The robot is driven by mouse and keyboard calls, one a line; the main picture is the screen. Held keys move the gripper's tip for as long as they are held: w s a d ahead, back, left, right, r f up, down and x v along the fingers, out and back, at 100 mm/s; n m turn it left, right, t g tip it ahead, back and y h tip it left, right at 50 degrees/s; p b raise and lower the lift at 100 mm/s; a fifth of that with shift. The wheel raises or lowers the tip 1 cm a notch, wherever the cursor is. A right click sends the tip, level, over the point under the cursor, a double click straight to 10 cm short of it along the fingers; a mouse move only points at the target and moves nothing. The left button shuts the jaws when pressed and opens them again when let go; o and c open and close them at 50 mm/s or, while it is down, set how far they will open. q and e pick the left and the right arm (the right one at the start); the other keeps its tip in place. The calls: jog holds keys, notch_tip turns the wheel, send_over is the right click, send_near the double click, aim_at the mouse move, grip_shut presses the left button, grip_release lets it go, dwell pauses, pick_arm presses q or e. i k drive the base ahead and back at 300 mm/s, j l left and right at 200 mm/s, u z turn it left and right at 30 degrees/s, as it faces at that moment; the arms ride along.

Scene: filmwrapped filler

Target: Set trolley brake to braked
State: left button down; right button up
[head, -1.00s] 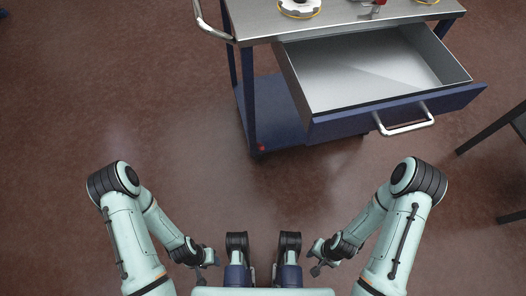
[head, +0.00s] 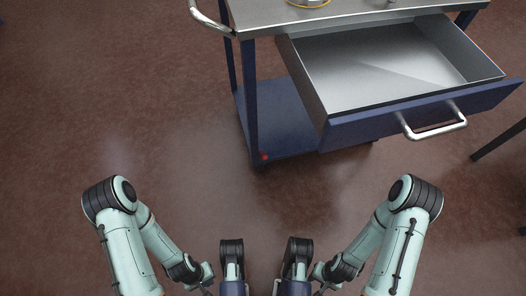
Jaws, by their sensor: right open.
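The trolley (head: 248,98) has a steel top and a blue frame, and stands in the upper right of the head view. A small red part (head: 264,156), which looks like the brake, shows low at its near left corner, by the wheel. It is too small to tell its position. My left gripper (head: 207,288) is low in the picture, well short of the trolley, partly cut off; its jaws are too unclear to judge. My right gripper (head: 322,287) is open at the bottom edge, also away from the trolley. Neither touches the red part.
The trolley's drawer (head: 420,118) is pulled out towards me and overhangs the floor to the right of the red part. A metal push handle (head: 208,20) sticks out at the trolley's left. Dark legs of other furniture (head: 500,139) stand at right. The brown floor between is clear.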

aim_at(262, 155)
jog(key=i+j+z, duration=0.2)
jog(key=z, duration=0.3)
jog(key=i+j+z, duration=0.15)
jog(key=j+z, duration=0.35)
jog(key=i+j+z, duration=0.1)
jog(key=j+z, duration=0.2)
jog(key=z, duration=0.15)
jog(key=j+z, duration=0.85)
jog(key=z, duration=0.15)
jog(key=k+j+z, duration=0.15)
jog(key=j+z, duration=0.35)
jog(key=l, duration=0.1)
